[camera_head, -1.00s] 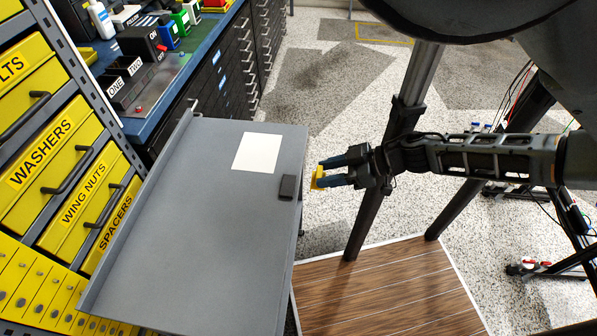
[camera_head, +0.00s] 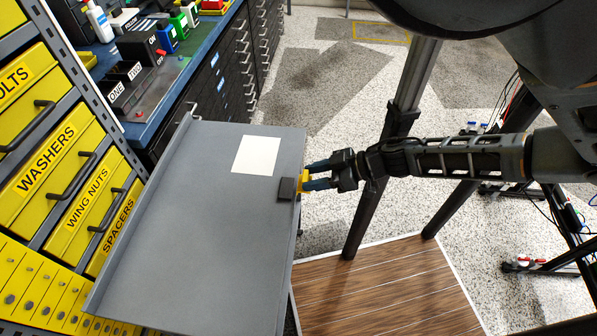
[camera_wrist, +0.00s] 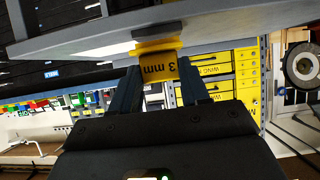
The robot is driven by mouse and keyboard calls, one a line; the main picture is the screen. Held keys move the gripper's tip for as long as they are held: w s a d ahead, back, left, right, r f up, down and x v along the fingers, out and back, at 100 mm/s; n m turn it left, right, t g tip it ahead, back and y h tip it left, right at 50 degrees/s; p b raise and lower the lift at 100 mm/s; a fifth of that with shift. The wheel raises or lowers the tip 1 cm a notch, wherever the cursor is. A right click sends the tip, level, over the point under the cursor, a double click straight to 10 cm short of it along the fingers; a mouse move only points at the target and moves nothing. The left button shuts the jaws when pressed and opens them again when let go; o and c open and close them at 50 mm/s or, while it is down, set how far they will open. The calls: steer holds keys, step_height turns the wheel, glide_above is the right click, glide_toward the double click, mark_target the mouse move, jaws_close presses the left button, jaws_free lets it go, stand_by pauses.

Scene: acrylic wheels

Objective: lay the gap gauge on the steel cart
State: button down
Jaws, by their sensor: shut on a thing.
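The gap gauge (camera_head: 304,184) is a small yellow piece. In the wrist view the gauge (camera_wrist: 158,66) reads "3 mm" upside down between my fingers. My gripper (camera_head: 312,182) is shut on it at the right edge of the steel cart. The steel cart (camera_head: 205,225) has a grey flat top with a raised left lip; its edge (camera_wrist: 75,42) crosses the upper wrist view. A dark block (camera_head: 286,189) sits at the cart's right edge, just left of the gauge. I cannot tell whether the gauge touches the block or the cart.
A white square (camera_head: 256,155) lies on the cart's far part; much of the top is bare. Yellow labelled drawers (camera_head: 50,160) stand left. A blue bench (camera_head: 190,62) with boxes and bottles is behind. A dark post (camera_head: 372,190) stands right of the cart, beneath my arm.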

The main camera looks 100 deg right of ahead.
mark_target(299, 183)
steer(key=shift+w+d+f+p, duration=0.1)
steer(key=shift+w+d+p, duration=0.05)
steer(key=shift+w, duration=0.25)
steer(key=shift+w+d+f+p, duration=0.1)
steer(key=shift+w+p, duration=0.05)
steer(key=shift+w, duration=0.25)
steer(key=shift+w+d+p, duration=0.2)
steer(key=shift+w+p, duration=0.1)
steer(key=shift+w, duration=0.2)
steer(key=shift+w+d+p, duration=0.15)
steer(key=shift+w+p, duration=0.15)
steer(key=shift+w, duration=0.2)
steer(key=shift+w+d+f, duration=0.1)
steer(key=shift+w+d, duration=0.05)
steer(key=shift+w, duration=0.3)
steer(key=shift+w+d+f, duration=0.1)
steer(key=shift+w+d, duration=0.05)
steer(key=shift+w, duration=0.25)
steer(key=shift+f, duration=0.35)
steer(key=shift+f, duration=0.25)
steer(key=shift+c, duration=2.4)
jaws_free()
steer(key=shift+s, duration=0.1)
